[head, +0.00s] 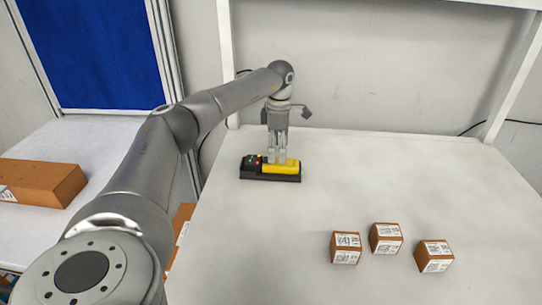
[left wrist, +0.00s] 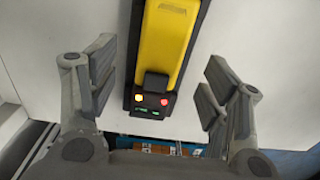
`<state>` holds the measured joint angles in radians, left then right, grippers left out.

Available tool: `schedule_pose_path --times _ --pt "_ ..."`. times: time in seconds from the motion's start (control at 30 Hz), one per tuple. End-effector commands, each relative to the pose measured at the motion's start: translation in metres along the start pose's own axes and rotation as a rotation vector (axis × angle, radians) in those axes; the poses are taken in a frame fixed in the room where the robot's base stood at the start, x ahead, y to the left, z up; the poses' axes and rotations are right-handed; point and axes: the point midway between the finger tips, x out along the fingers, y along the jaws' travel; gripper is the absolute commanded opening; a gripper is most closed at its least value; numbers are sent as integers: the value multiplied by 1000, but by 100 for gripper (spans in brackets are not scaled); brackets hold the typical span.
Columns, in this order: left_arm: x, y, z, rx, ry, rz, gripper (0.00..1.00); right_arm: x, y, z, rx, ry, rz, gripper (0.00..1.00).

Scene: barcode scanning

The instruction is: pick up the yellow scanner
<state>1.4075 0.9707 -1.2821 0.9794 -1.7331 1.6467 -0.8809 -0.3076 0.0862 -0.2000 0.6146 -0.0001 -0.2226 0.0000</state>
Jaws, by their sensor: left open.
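The yellow scanner (head: 281,166) lies in a black base (head: 259,175) at the far left of the white table. My left gripper (head: 277,157) points down right at the scanner in the head view. In the left wrist view the yellow scanner (left wrist: 165,40) lies between the two spread fingers of my left gripper (left wrist: 160,85), with a gap on each side. The fingers are open and hold nothing. The scanner's dark end (left wrist: 152,95) shows a yellow light and a red light. My right gripper is in neither view.
Three small brown boxes with labels, a left one (head: 345,248), a middle one (head: 386,238) and a right one (head: 434,256), stand at the table's front right. A larger brown box (head: 42,182) lies on a side table. The white table (head: 400,170) is clear between scanner and boxes.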

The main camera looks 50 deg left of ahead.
Motion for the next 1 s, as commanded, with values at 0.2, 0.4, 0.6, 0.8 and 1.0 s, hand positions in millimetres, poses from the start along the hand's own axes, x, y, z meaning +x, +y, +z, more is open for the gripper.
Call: schedule_pose_path --times 0.2,0.4,0.6,0.8,1.0 --pt "25 -2 2 1 3 -3 71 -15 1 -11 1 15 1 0" --pt "49 -2 2 0 0 -1 71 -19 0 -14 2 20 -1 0" --pt "52 -2 2 1 -1 0 71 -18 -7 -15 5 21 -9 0" --pt "52 -2 2 1 0 0 53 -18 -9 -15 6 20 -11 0" --pt "52 -2 3 1 0 0 28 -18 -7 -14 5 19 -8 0"
